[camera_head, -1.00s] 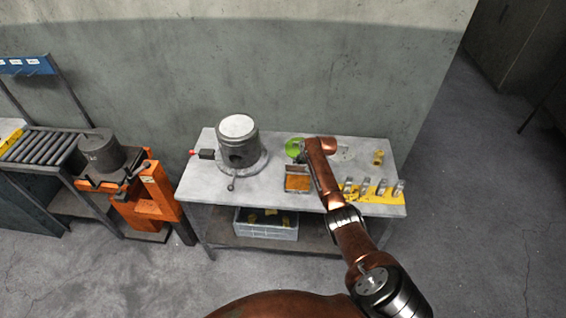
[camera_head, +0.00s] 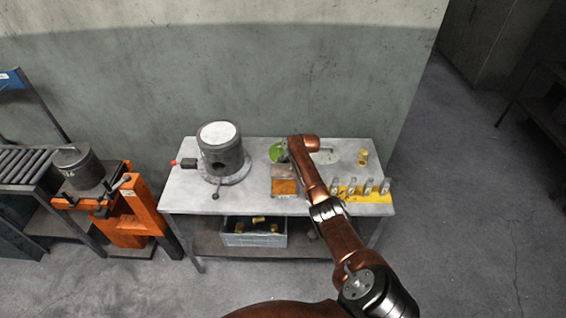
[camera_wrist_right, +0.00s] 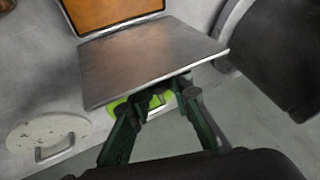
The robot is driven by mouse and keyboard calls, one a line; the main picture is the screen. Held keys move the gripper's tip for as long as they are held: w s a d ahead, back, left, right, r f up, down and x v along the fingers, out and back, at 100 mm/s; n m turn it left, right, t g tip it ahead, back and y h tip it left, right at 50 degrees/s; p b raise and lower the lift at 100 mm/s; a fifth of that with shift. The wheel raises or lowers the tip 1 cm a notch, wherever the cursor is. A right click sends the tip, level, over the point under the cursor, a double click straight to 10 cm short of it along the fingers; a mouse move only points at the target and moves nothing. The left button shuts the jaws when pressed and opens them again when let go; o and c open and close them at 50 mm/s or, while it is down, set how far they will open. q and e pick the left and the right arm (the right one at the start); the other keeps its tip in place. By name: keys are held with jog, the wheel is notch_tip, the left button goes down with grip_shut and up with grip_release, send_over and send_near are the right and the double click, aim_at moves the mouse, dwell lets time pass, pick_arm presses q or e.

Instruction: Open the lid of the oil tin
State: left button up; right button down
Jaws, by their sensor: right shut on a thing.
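The oil tin (camera_head: 285,187) stands on the table with orange oil showing in its open top. Its orange inside also shows at the top of the wrist view (camera_wrist_right: 112,10). The lid (camera_head: 284,171) is a flat grey plate, raised along the tin's back edge. In the wrist view the lid (camera_wrist_right: 150,58) fills the middle and is clear of the opening. My right gripper (camera_wrist_right: 163,92) is shut at the lid's outer edge, with the exact grip hidden under the plate. In the head view my right forearm partly hides that gripper. My left gripper is not in view.
A dark cylindrical furnace (camera_head: 222,160) stands to the left. A pale round cover with a handle (camera_wrist_right: 47,138) lies on the table. A yellow rack (camera_head: 352,193) holds several metal pieces at right.

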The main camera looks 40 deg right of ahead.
jog(key=c, duration=2.3)
grip_release()
jog(key=shift+d+r, duration=0.25)
jog(key=shift+d, duration=0.2)
jog(key=o, duration=0.5)
jog(key=shift+s+f, duration=0.1)
jog(key=shift+s, duration=0.05)
jog(key=shift+a, duration=0.15)
jog(key=shift+a, duration=0.1)
jog(key=v, duration=1.2)
